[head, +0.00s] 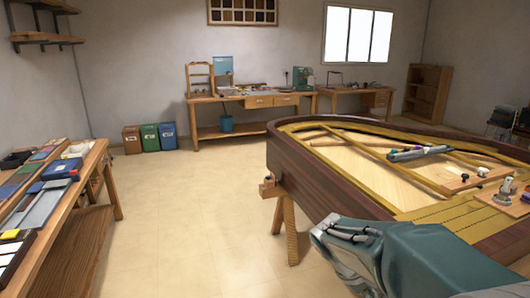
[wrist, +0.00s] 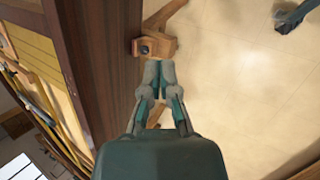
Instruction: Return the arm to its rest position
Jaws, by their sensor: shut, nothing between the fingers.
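My gripper (wrist: 160,68) shows in the wrist view with its two grey fingertips together and nothing between them. It is in the open air beside the dark wooden side of the piano case (wrist: 80,50), over the floor. A wooden trestle support (wrist: 155,42) appears just beyond the fingertips; I cannot tell the exact gap. In the head view, my teal and grey arm (head: 420,258) crosses the lower right corner, in front of the piano case (head: 330,190). The fingertips cannot be made out clearly there.
The open piano case holds a grey tool (head: 418,153) and small parts on a board (head: 483,176). A bench (head: 75,195) with trays stands at left. Three bins (head: 150,138) and a workbench (head: 255,100) are at the back. The floor (head: 190,215) between is clear.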

